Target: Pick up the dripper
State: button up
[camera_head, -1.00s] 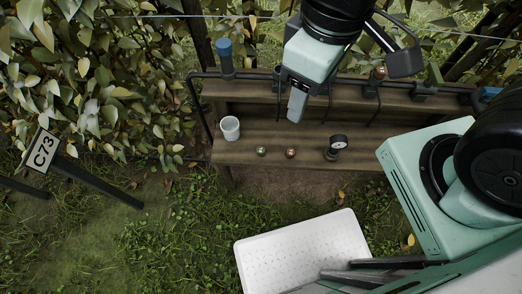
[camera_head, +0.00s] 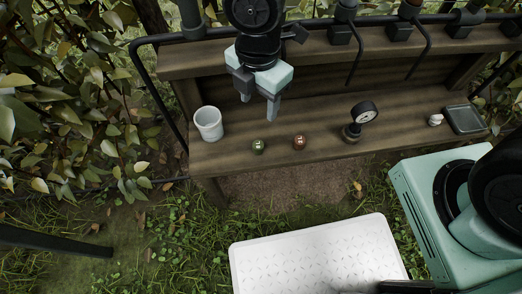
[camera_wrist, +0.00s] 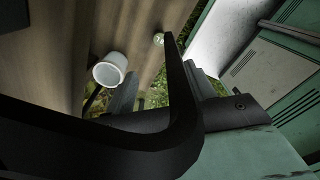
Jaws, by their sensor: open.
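Two small round pieces that look like drippers lie on the lower shelf of the wooden bench (camera_head: 330,119). One is a green dripper (camera_head: 258,146) with a pale mark on top; the other is a red-brown dripper (camera_head: 299,142) to its right. The green one also shows in the wrist view (camera_wrist: 158,39), close to a dark arm part. My gripper (camera_head: 258,102) is open and empty, pointing down above the shelf, behind and above the green dripper and apart from it.
A white cup (camera_head: 208,124) stands left of the drippers, and a pressure gauge (camera_head: 362,116) stands to their right. Further right are a small white piece (camera_head: 436,120) and a grey tray (camera_head: 465,119). Black pipes (camera_head: 160,38) run along the bench's back. A white perforated panel (camera_head: 310,255) is in front.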

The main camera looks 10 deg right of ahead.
jog(key=b, duration=0.6)
send_over(258, 144)
notch_tip(258, 144, down, 13)
jog(key=shift+d+r, duration=0.1)
jog(key=shift+r, duration=0.05)
notch_tip(258, 144, down, 5)
jog(key=b, duration=0.3)
jog(key=shift+b, duration=0.3)
jog(key=c, duration=1)
